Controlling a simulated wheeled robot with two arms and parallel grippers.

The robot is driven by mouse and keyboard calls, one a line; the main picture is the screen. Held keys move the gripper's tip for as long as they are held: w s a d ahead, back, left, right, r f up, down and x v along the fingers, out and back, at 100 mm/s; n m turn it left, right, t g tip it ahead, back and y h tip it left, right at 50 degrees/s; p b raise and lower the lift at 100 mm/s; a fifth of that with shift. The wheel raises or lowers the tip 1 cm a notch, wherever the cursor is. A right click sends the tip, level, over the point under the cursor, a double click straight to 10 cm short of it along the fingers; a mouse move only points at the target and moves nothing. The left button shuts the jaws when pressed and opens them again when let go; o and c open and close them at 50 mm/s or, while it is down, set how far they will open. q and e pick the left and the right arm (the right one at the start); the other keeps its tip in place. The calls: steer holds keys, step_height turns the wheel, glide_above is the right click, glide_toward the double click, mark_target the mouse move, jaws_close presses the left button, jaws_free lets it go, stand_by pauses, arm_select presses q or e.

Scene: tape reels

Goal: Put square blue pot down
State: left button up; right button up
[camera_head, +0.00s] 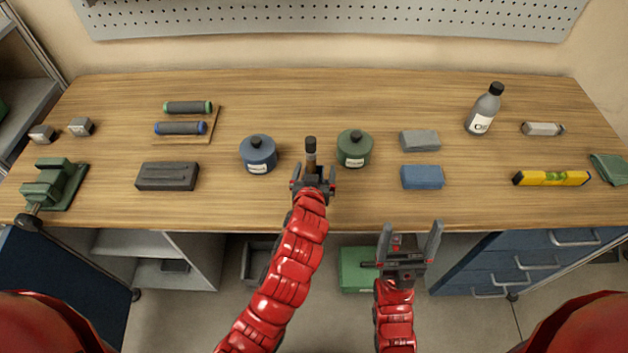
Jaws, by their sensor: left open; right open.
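The blue pot (258,157) stands upright on the wooden workbench (240,210), lid on, with a white label on its front. Its outline looks rounded rather than clearly square. My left gripper (312,174) is open at the bench's front half, to the right of the blue pot and apart from it. A slim upright item with a black top (311,146) stands at its fingers; its lower end is partly hidden, and I cannot tell if they touch. My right gripper (410,236) is open and empty in front of the bench edge.
A green pot (354,150) stands right of the slim item. Grey (420,140) and blue (422,177) blocks lie further right, with a bottle (484,110) and yellow level (552,178). Left are a dark block (167,176), rollers (181,128) and vise (52,184). The back strip is clear.

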arm_select(q)
steer(key=shift+w+f, duration=0.1)
steer(key=shift+w, duration=0.1)
jaws_close()
stand_by(0.3)
